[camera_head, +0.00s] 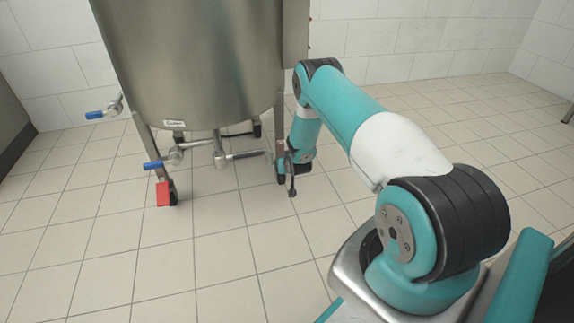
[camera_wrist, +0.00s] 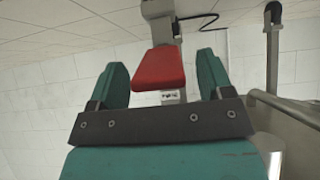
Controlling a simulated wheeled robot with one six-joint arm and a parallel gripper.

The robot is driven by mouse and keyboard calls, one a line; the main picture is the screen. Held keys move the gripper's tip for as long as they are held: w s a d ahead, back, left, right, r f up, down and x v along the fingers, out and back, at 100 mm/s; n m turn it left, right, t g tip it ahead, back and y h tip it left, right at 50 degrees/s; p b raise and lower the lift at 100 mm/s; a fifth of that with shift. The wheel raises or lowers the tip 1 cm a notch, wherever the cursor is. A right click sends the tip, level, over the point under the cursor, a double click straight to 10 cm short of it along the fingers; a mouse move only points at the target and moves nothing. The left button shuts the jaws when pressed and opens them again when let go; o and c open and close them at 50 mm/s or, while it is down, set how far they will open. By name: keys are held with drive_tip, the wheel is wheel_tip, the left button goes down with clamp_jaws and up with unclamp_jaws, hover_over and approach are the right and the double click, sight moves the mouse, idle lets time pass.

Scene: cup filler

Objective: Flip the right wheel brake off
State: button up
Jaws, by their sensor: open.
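The right wheel brake, a red pedal (camera_wrist: 160,69), shows in the wrist view between the two teal fingers of my open gripper (camera_wrist: 161,66). There are visible gaps on both sides of the pedal, and I cannot tell how deep it sits between the fingers. In the head view my gripper (camera_head: 291,178) is low beside the tank's right front leg, and the right brake is hidden there. The steel tank (camera_head: 200,60) stands on legs with wheels. Its left wheel brake, also red (camera_head: 163,194), shows at the foot of the left front leg.
Another blue handle (camera_head: 95,115) sticks out at far left. The tiled floor (camera_head: 215,260) in front is clear.

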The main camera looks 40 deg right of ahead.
drive_tip(key=p+v, duration=0.8)
drive_tip(key=v, duration=0.9)
drive_tip(key=shift+s, duration=0.2)
drive_tip(key=shift+a+r, duration=0.1)
drive_tip(key=shift+a, duration=0.05)
